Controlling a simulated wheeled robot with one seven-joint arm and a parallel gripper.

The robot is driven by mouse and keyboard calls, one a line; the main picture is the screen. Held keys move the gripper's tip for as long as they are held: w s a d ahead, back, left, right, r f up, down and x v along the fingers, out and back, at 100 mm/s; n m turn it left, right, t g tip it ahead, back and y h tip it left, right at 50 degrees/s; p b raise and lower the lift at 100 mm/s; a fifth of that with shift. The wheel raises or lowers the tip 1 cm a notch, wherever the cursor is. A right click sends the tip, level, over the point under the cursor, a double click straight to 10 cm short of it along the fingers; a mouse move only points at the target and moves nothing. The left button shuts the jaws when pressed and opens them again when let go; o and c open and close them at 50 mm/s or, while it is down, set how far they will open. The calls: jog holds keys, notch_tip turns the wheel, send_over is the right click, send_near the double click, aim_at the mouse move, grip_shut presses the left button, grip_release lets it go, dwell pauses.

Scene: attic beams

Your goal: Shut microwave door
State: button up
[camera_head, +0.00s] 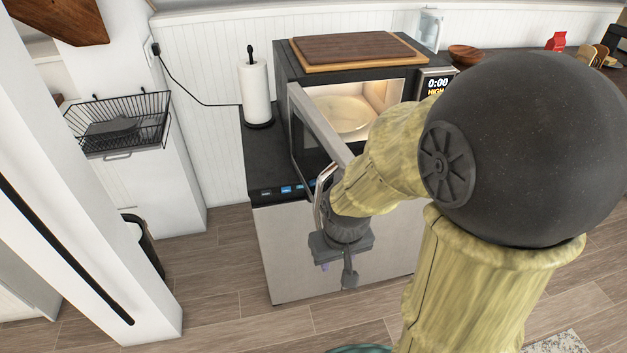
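The microwave (292,62) stands on a dark counter with its lit inside and glass plate (341,115) showing. Its door (318,125) is open and swung out toward me, hinged at the left. The door's curved handle (321,192) shows just left of my gripper. My gripper (338,268) hangs in front of the counter's front, at the outer end of the door. My wrist covers part of the door's edge, so contact with the door is unclear. The finger opening cannot be made out.
Wooden boards (357,50) lie on top of the microwave. A paper towel roll (255,90) stands left of it. A wooden bowl (465,54) is on the counter at right. A wire basket (120,120) sits at left.

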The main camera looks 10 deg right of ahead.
jog(key=w+a+n+g+h+p, duration=0.2)
jog(key=a+n+g+p, duration=0.2)
jog(key=n+p, duration=0.1)
jog(key=n+t+h+p, duration=0.8)
jog(key=n+h+p, duration=0.5)
jog(key=n+h, duration=0.25)
send_near(316, 207)
jog(key=w+v, duration=0.1)
jog(key=v, duration=0.6)
jog(key=shift+r+y, duration=0.25)
jog(key=shift+r, duration=0.3)
jog(key=p+x, duration=0.7)
jog(key=x, duration=0.9)
jog(key=shift+d+r, duration=0.1)
jog(key=shift+d, duration=0.6)
